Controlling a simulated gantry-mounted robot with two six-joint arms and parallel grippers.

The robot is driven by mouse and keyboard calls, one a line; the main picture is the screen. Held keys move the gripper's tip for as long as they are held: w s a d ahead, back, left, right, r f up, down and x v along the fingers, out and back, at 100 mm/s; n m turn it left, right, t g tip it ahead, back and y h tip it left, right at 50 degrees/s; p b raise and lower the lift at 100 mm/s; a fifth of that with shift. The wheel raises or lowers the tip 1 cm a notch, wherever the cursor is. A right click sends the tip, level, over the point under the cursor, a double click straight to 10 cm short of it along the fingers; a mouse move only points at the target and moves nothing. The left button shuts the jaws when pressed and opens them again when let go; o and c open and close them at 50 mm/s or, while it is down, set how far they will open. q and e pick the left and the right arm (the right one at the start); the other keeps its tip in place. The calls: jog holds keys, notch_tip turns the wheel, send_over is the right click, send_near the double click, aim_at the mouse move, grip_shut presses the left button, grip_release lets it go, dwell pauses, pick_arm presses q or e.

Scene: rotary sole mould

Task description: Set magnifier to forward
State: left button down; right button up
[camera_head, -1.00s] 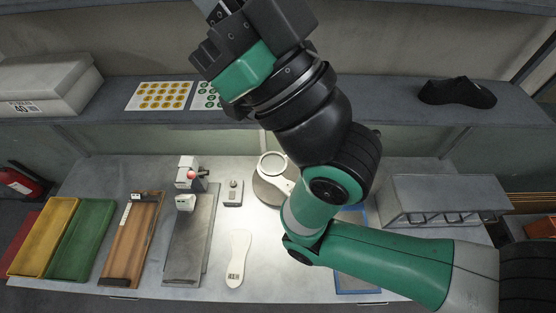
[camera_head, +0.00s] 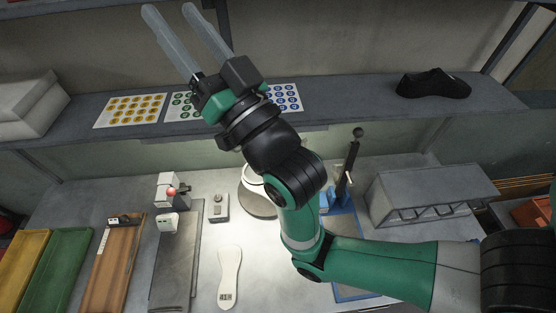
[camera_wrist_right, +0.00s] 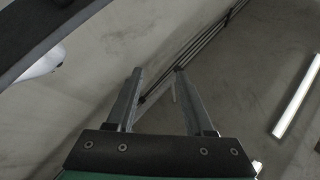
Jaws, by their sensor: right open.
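The magnifier, with a white ring head (camera_head: 251,178) above a round grey base (camera_head: 257,208), stands on the table in the head view. My right arm hides its right part, so the way it faces cannot be made out fully. My right gripper (camera_head: 168,10) is raised high above the back shelf, open and empty, well apart from the magnifier. In the right wrist view its two fingers (camera_wrist_right: 158,71) are spread with only wall behind them. My left gripper is not in view.
A white sole (camera_head: 229,275) lies in front of the magnifier. A small grey device (camera_head: 218,207) and a stamping unit (camera_head: 170,188) stand left. A blue lever press (camera_head: 338,194) and grey rack (camera_head: 425,188) are right. The shelf (camera_head: 345,103) runs behind.

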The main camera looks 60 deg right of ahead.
jog(key=d+f+m+g+h+b, duration=0.1)
jog(key=d+f+g+h+b, duration=0.25)
jog(key=f, duration=0.95)
jog(key=d+f+m+g+h+b, duration=0.15)
jog(key=d+f+b, duration=0.45)
jog(key=f, duration=0.7)
jog(key=s+d+f+g+b, duration=0.2)
jog(key=s+d+f+b, duration=0.15)
jog(key=f, duration=0.65)
jog(key=s+d+f+g+h+b, duration=0.1)
jog(key=s+d+f+g+b, duration=0.25)
jog(key=f, duration=0.55)
jog(key=s+d+f+g+b, duration=0.15)
jog(key=d+f+b, duration=0.35)
jog(key=f, duration=0.5)
jog(key=shift+m, duration=0.35)
jog(key=x, duration=1.2)
jog(key=shift+r, duration=0.15)
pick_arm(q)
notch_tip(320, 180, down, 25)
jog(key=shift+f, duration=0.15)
pick_arm(e)
grip_shut()
